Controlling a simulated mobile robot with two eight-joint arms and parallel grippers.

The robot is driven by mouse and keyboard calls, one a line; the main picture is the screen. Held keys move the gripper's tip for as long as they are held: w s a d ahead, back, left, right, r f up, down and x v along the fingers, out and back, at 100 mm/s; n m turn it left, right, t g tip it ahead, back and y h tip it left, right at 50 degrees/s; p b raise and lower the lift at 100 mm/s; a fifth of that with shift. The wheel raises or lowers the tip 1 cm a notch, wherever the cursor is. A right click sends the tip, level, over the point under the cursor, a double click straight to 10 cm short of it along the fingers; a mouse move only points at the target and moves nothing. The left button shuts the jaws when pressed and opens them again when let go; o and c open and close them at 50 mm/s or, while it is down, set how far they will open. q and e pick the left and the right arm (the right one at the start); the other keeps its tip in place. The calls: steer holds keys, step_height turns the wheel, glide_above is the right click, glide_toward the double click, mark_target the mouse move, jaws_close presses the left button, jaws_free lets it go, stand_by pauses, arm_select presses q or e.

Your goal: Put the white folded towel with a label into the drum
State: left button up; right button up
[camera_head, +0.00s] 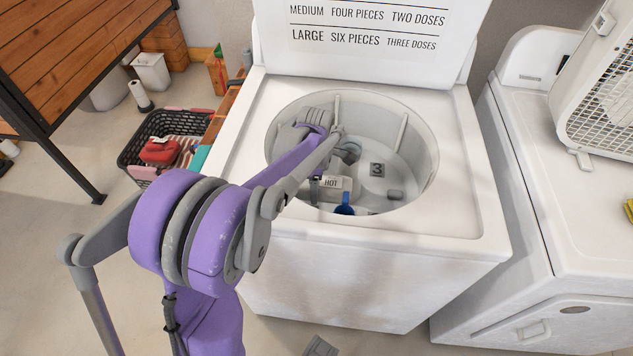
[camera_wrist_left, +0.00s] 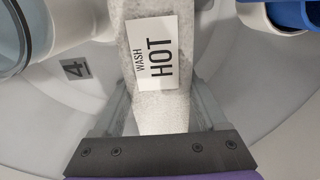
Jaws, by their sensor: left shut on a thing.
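The drum (camera_head: 405,140) is the round, open tub in the top of the white washing machine. My left arm reaches down into it from the left. My left gripper (camera_wrist_left: 165,100) is shut on the white folded towel (camera_wrist_left: 160,112), which lies between its two fingers. The towel's white label (camera_wrist_left: 158,52) reads "WASH HOT". In the head view the label (camera_head: 331,184) shows inside the drum opening; my arm hides most of the towel and the fingertips. I cannot tell whether the towel touches the drum's floor. My right gripper is not in view.
A blue item (camera_head: 344,210) is in the drum near its front wall. Number plates "3" (camera_head: 377,169) and "4" (camera_wrist_left: 75,68) mark the drum. The raised lid (camera_head: 370,60) stands behind the opening. A second white machine (camera_head: 570,200) stands right; a black basket (camera_head: 165,140) stands left.

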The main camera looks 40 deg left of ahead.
arm_select(q)
steer(key=shift+f+b, duration=2.55)
steer(key=shift+f, duration=1.5)
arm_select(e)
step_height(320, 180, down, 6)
arm_select(q)
steer(key=o, duration=1.4)
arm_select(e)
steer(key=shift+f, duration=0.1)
arm_select(q)
steer(key=shift+o, duration=0.2)
steer(key=shift+r, duration=0.15)
step_height(320, 180, up, 6)
steer(key=p, duration=0.4)
steer(key=shift+r, duration=0.2)
step_height(320, 180, up, 6)
steer(key=p, duration=0.4)
steer(key=shift+r+p, duration=0.15)
steer(key=shift+p, duration=0.25)
step_height(320, 180, up, 13)
steer(key=p, duration=0.7)
steer(key=shift+p, duration=0.35)
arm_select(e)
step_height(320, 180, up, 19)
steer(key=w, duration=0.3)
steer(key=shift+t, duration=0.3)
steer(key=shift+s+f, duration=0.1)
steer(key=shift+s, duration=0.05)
